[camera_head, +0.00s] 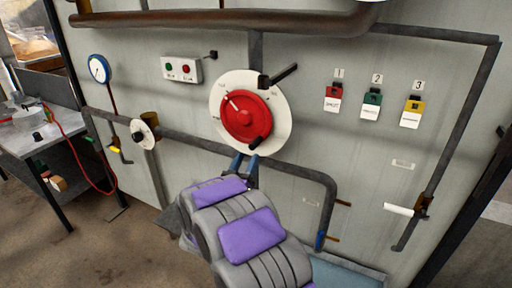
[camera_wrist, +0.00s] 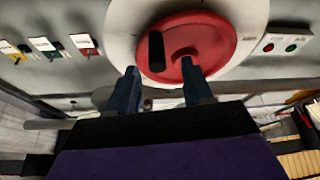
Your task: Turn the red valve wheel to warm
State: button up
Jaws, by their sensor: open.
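The red valve wheel (camera_head: 246,118) sits on a round white dial plate (camera_head: 279,122) on the grey wall panel. It has a white pointer line toward its upper left and a black knob (camera_head: 258,143) at its lower right edge. The dial's small labels are too small to read. My gripper (camera_head: 245,160) is open just below the wheel. In the wrist view the wheel (camera_wrist: 205,45) and its black knob (camera_wrist: 156,50) lie ahead, with the knob between the two blue fingers (camera_wrist: 158,82) in the picture. I cannot tell whether the fingers touch the wheel.
A black lever (camera_head: 280,76) sticks out at the plate's upper right. A grey pipe (camera_head: 300,171) runs below the wheel. A button box (camera_head: 182,69), a blue gauge (camera_head: 99,68) and a white handwheel (camera_head: 144,134) are to the left.

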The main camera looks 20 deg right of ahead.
aim_at(259, 142)
jog(key=x, duration=0.5)
jog(key=s+d+b+x, duration=0.1)
jog(key=x, duration=0.1)
jog(key=shift+w+d, duration=0.2)
jog(key=shift+d, duration=0.1)
jog(key=shift+s+r, duration=0.15)
jog(key=shift+r, duration=0.05)
jog(key=shift+w+a+f, duration=0.2)
jog(key=shift+w+a, duration=0.2)
jog(key=shift+a, duration=0.45)
jog(key=shift+c, duration=0.2)
jog(key=shift+s+r, duration=0.1)
jog(key=shift+c, duration=0.7)
jog(key=shift+d, duration=0.25)
jog(key=c, duration=0.3)
grip_shut()
